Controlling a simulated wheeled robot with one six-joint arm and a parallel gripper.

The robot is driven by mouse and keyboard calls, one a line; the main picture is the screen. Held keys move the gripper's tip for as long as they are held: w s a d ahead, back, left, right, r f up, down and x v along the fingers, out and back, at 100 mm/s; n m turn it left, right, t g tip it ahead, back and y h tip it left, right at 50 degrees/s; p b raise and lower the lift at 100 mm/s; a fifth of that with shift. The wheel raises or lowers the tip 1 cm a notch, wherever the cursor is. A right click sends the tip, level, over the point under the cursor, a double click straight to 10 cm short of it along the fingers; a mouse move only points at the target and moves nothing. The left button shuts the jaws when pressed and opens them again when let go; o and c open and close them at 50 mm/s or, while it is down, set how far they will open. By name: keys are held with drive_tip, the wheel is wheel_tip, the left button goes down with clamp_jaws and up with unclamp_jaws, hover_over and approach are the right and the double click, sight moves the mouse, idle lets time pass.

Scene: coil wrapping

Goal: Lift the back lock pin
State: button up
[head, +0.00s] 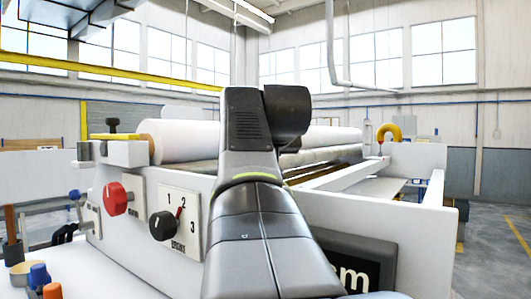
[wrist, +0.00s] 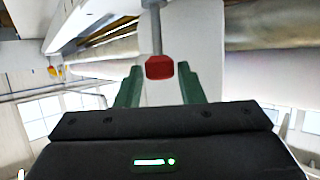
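In the wrist view a red-capped knob on a thin grey stem, which looks like the back lock pin (wrist: 159,68), stands beside a pale machine wall. My gripper (wrist: 157,74) has its two green fingers apart, one on each side of the red cap. A narrow gap shows between the cap and each finger, so the gripper is open and not holding it. In the head view my arm hides the gripper and this pin. A black knob (head: 112,125) stands on top of the machine's left end.
The white coil-wrapping machine (head: 330,215) fills the middle, with white rolls (head: 185,139) along its top. Its front carries a red dial (head: 115,198) and a black dial (head: 162,225). A yellow curved part (head: 388,131) stands at the far right. Open floor (head: 495,240) lies right.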

clamp_jaws()
drive_tip(key=shift+r, duration=1.6)
drive_tip(key=shift+o, duration=2)
unclamp_jaws()
drive_tip(key=shift+s, duration=0.1)
drive_tip(key=b+v, duration=0.2)
drive_tip(key=v, duration=1.1)
drive_tip(key=shift+s, duration=0.35)
drive_tip(key=shift+d, duration=0.1)
